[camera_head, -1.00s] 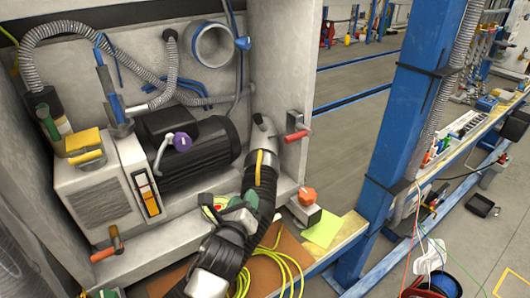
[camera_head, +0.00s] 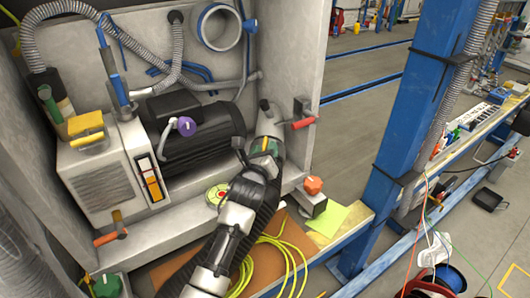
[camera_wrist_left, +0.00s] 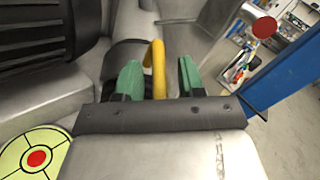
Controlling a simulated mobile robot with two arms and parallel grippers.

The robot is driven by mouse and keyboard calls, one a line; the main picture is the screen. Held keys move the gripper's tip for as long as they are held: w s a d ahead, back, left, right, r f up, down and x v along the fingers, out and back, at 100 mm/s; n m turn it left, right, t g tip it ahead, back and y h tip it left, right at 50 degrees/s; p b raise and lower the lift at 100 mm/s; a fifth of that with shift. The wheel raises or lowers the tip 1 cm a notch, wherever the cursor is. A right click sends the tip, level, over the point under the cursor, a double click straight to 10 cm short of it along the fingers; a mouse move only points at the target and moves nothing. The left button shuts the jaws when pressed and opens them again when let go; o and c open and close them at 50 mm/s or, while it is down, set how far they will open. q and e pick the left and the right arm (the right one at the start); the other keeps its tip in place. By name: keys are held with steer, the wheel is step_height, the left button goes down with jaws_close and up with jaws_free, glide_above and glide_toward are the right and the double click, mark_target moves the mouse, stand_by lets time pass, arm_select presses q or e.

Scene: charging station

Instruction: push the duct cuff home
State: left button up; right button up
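The duct cuff (camera_head: 269,126) is the grey end piece of the black duct, near the foot of the cabinet's right wall. A yellow handle (camera_head: 265,145) stands on it. My left gripper (camera_head: 264,147) is at the handle, with its green fingers on either side. In the left wrist view the yellow handle (camera_wrist_left: 157,68) stands between the two green fingers (camera_wrist_left: 159,78), with gaps on both sides. The gripper is open. My left gripper and forearm hide much of the black duct. I cannot tell how far the cuff is seated. My right gripper is not in view.
A red-handled lever (camera_head: 302,124) juts from the right wall close by. A black motor (camera_head: 205,137) is to the left. A round green-yellow target (camera_head: 216,194) and an orange knob (camera_head: 313,185) flank the arm. Yellow cable (camera_head: 290,262) lies coiled below.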

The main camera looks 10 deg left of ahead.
mark_target(266, 140)
arm_select(q)
steer(key=shift+a, duration=0.1)
jaws_close()
steer(key=shift+w+r, duration=0.15)
steer(key=shift+w, duration=0.15)
steer(key=w, duration=0.2)
steer(key=w+r, duration=0.1)
steer(key=w, duration=0.1)
steer(key=shift+a, duration=0.1)
steer(key=shift+w+r, duration=0.1)
steer(key=shift+w, duration=0.2)
steer(key=shift+w+r, duration=0.15)
steer(key=shift+r, duration=0.15)
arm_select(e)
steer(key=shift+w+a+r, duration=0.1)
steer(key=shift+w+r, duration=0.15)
arm_select(q)
steer(key=shift+c, duration=1)
jaws_free()
steer(key=shift+o, duration=1)
steer(key=shift+w+f, duration=0.1)
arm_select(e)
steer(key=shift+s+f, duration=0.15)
